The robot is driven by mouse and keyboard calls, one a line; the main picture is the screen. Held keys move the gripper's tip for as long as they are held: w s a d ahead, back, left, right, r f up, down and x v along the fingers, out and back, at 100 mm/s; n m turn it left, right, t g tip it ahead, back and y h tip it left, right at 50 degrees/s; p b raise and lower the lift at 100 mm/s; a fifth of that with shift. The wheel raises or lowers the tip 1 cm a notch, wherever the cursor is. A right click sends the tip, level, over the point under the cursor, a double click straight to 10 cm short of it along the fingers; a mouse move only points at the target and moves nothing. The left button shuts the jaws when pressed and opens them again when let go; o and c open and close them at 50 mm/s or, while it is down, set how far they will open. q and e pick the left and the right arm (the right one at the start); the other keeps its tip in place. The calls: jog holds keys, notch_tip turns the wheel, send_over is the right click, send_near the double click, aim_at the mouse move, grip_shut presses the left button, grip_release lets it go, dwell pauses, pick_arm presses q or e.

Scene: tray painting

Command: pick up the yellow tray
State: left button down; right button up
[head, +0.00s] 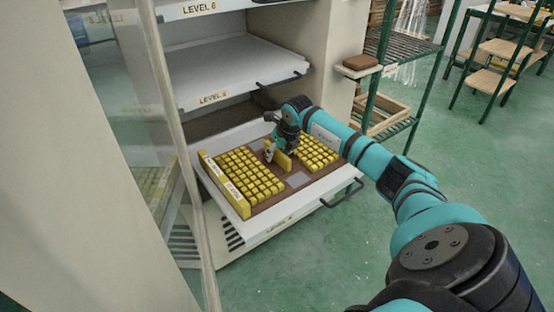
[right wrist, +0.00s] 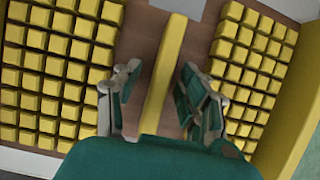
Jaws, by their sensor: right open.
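The yellow tray (head: 225,186) lies in a pulled-out white drawer. It has a brown base, a yellow end wall with labels, and a yellow upright bar (head: 283,161) near its middle. Rows of small yellow blocks (head: 250,176) stand on both sides of the bar. My right gripper (head: 271,152) is down at the bar. In the right wrist view my open fingers (right wrist: 159,88) stand on either side of the bar (right wrist: 166,68), with a gap showing on each side. The tray's far right end is partly hidden by my right arm. My left gripper is not in view.
The drawer (head: 285,222) has a dark handle (head: 343,194) at its front. Another white shelf (head: 230,72) sits above, inside the cabinet. A cabinet side panel stands close on the left. A green rack (head: 400,85) is to the right; green floor is free in front.

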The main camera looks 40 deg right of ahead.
jog(key=shift+c, duration=0.2)
grip_shut()
jog(key=shift+w, duration=0.1)
dwell(0.4)
jog(key=shift+r, duration=0.1)
